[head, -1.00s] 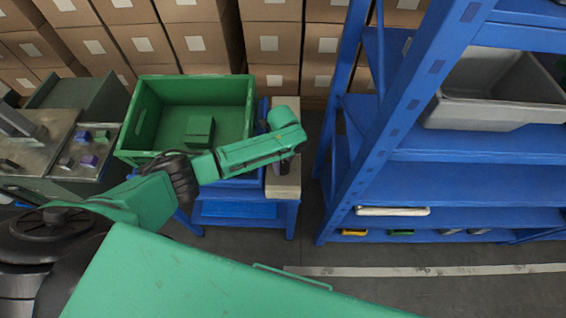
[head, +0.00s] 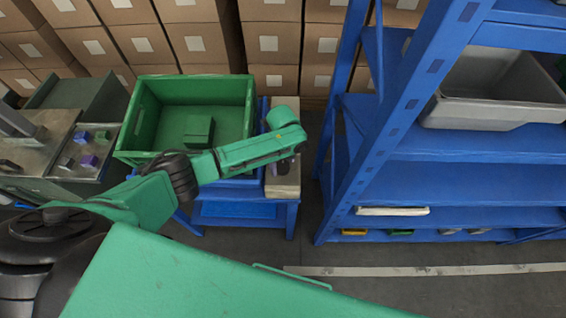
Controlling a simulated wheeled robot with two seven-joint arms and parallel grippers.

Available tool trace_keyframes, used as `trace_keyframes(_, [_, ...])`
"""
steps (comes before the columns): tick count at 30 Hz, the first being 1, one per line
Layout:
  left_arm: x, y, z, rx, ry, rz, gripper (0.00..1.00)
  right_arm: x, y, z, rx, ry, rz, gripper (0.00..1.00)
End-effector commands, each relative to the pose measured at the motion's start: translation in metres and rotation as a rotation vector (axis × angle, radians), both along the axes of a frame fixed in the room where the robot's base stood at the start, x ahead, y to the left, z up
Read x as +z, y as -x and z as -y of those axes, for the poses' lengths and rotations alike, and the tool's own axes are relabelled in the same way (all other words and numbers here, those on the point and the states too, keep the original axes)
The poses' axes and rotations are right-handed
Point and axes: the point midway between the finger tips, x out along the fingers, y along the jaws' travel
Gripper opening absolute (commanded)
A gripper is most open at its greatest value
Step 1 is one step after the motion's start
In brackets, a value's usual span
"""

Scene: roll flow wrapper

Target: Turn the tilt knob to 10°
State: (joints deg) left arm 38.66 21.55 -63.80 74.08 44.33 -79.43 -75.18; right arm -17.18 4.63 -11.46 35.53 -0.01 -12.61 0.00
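My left arm reaches in from the left, across the front of the green crate. Its gripper (head: 285,165) is over a beige unit (head: 284,187) at the right end of the blue stand. The wrist covers most of the fingers, so I cannot tell whether they are open or shut. A small dark purplish-grey part shows beside the gripper, too small to identify. I cannot make out the tilt knob or any angle scale; the knob may be hidden under the wrist. My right gripper is not in view.
The green crate (head: 247,90) holds a green block (head: 198,131) and stands on the blue stand (head: 240,222). A blue rack (head: 455,185) with a grey bin (head: 490,108) stands to the right. A metal tray with small blocks is at left. Stacked cartons line the back.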

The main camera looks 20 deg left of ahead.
Motion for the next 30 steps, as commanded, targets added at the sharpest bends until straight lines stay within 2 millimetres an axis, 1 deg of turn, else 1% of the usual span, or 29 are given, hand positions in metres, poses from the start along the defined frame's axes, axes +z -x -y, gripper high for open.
trace_keyframes(5, [0.004, 0.000, 0.000, 0.000, 0.001, 0.001, 0.88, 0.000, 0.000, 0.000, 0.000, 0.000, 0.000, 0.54])
trace_keyframes(8, [0.018, -0.001, 0.000, -0.001, 0.002, 0.002, 0.88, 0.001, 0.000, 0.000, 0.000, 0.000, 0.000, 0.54])
trace_keyframes(11, [0.041, -0.001, 0.000, -0.001, 0.002, 0.005, 0.88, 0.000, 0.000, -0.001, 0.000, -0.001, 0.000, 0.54])
trace_keyframes(18, [0.110, -0.001, 0.000, -0.001, 0.000, 0.004, 0.88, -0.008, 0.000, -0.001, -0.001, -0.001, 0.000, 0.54])
trace_keyframes(21, [0.131, -0.001, 0.001, -0.002, 0.001, 0.003, 0.88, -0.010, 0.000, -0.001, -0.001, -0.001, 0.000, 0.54])
trace_keyframes(25, [0.144, 0.000, 0.000, 0.000, 0.000, 0.001, 0.88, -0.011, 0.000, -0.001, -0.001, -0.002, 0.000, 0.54])
trace_keyframes(30, [0.146, 0.000, 0.000, 0.000, -0.001, 0.000, 0.88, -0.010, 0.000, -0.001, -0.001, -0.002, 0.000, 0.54])
